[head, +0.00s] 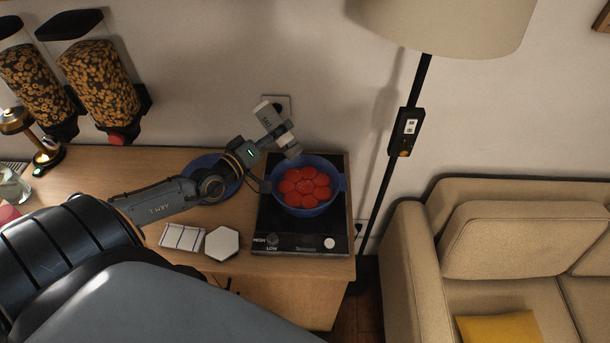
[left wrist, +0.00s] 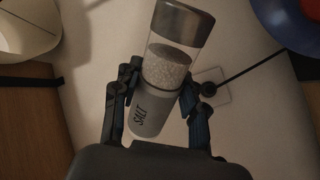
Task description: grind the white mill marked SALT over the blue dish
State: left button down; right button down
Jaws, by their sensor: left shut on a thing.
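My left gripper (head: 268,143) is shut on the white mill (head: 267,114), whose body is marked SALT. The mill is tilted: its white end points up and left, its other end down and right, near the far rim of the blue dish (head: 276,204). The dish holds several red round slices. In the left wrist view, the mill (left wrist: 150,112) sits between the fingers of my left gripper (left wrist: 162,95), with white grains in its clear part and a grey cap. Part of the blue dish (left wrist: 285,28) shows at the top right. My right gripper is not in view.
The dish stands on a black hot plate (head: 300,237). A blue plate (head: 197,165) lies partly hidden behind my arm. A striped white block (head: 183,237) and a white hexagonal piece (head: 222,243) lie nearby. A lamp pole (head: 385,165) and sofa (head: 480,240) stand right.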

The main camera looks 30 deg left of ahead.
pick_arm(q)
jog(key=shift+d+p, duration=0.3)
jog(key=shift+s+d+p, duration=0.15)
jog(key=shift+d+p, duration=0.25)
jog(key=shift+d, duration=0.15)
jog(key=shift+s+d+p, duration=0.15)
jog(key=shift+d+p, duration=0.2)
jog(key=shift+d, duration=0.15)
jog(key=shift+w+a, duration=0.1)
jog(key=shift+w, duration=0.1)
jog(key=shift+w+a+b, duration=0.4)
jog(key=shift+w+b, duration=0.15)
jog(key=shift+w, duration=0.15)
